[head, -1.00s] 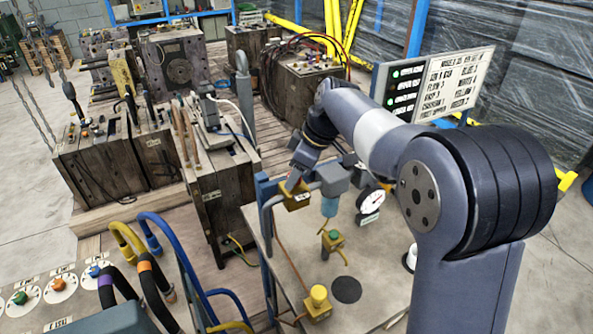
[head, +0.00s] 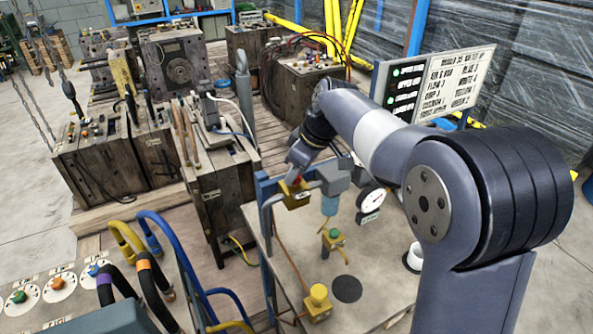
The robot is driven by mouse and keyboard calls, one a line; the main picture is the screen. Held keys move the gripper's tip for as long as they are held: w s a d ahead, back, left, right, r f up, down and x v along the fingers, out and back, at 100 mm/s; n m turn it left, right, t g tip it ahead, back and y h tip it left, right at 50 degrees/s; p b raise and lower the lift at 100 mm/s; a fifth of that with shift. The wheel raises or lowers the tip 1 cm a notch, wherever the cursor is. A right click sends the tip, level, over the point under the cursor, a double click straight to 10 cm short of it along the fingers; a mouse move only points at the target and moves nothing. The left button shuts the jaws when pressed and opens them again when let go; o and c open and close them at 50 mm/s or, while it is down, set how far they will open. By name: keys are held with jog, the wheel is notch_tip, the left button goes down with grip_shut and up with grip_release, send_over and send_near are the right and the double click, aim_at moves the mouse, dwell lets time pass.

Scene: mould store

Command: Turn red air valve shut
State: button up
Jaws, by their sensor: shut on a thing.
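The red air valve is a small red handle (head: 298,183) on top of a yellow valve body (head: 294,197), set in the grey pipework at the middle of the head view. My gripper (head: 297,180) reaches down onto it from above and is shut on the red handle. Only a little red shows; the fingers hide most of the handle, and its exact angle cannot be told.
Right of the valve are a grey block (head: 334,179), a blue-topped filter bowl (head: 329,206) and a round gauge (head: 372,203). Below are a green-knobbed valve (head: 333,236) and a yellow-knobbed one (head: 318,297). Wooden-sided mould blocks (head: 220,200) stand left. A sign board (head: 435,85) stands behind.

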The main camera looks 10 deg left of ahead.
jog(key=m+t, duration=0.1)
jog(key=m, duration=0.2)
jog(key=shift+s+m+h, duration=0.15)
jog(key=shift+m+h, duration=0.15)
jog(key=m, duration=0.2)
jog(key=m+t+h, duration=0.1)
jog(key=m, duration=0.1)
jog(key=shift+a+r+m+t, duration=0.1)
jog(key=shift+a+m+t, duration=0.1)
jog(key=shift+m+t, duration=0.1)
jog(key=m+h, duration=0.1)
jog(key=m, duration=0.2)
jog(key=shift+s+a+m+h+p, duration=0.1)
jog(key=shift+m+h+p, duration=0.2)
jog(key=shift+m+t+h, duration=0.3)
jog(key=shift+m+h, duration=0.4)
jog(key=shift+m, duration=1.3)
jog(key=o, duration=1)
jog(key=shift+c, duration=0.2)
